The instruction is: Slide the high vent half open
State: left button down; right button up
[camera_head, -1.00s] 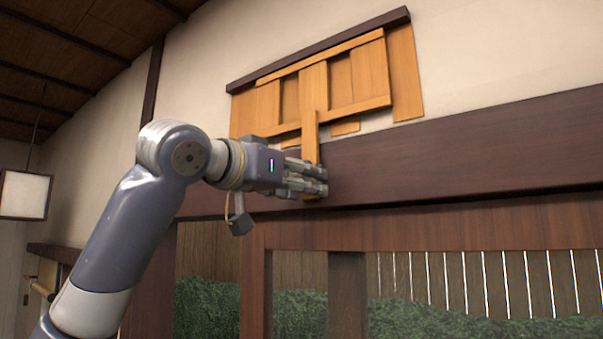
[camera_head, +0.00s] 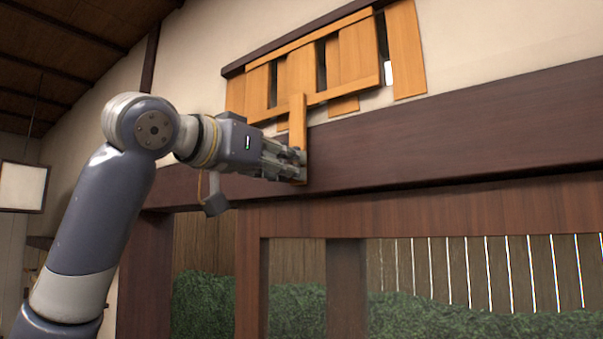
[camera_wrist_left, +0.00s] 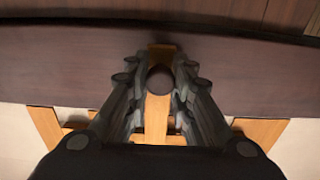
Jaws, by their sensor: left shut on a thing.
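The high vent (camera_head: 355,58) is a set of upright wooden slats under a dark top rail, high on the pale wall. Narrow gaps show between some slats, dark ones at left and a bright one near the right end. A wooden pull handle (camera_head: 298,112) hangs from its lower bar. My left gripper (camera_head: 298,163) is shut on the handle's lower end, in front of the dark beam. In the left wrist view, the handle (camera_wrist_left: 157,118) stands between the two fingers of my left gripper (camera_wrist_left: 160,65). My right gripper is in neither view.
A thick dark beam (camera_head: 450,130) runs across the wall below the vent. Under it are a wooden frame and an opening onto a fence and green hedge (camera_head: 430,318). A paper lantern (camera_head: 22,187) hangs at far left.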

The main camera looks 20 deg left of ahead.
pick_arm(q)
jog(key=shift+w+a+f, duration=0.1)
jog(key=shift+w+a, duration=0.15)
jog(key=shift+a, duration=0.25)
jog(key=shift+w+a+f, duration=0.1)
jog(key=shift+w+a, duration=0.1)
jog(key=shift+a, duration=0.3)
jog(key=c, duration=1.4)
grip_release()
jog(key=shift+s+d+r, duration=0.15)
jog(key=shift+s+d, duration=0.05)
jog(key=shift+d, duration=0.25)
jog(key=shift+s+d+r, duration=0.1)
jog(key=shift+s+d, duration=0.05)
jog(key=shift+d, duration=0.25)
jog(key=shift+a+f, duration=0.1)
jog(key=shift+a, duration=0.3)
jog(key=v, duration=1.1)
jog(key=shift+s, duration=0.4)
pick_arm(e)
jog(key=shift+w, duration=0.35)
pick_arm(q)
jog(key=shift+d, duration=0.15)
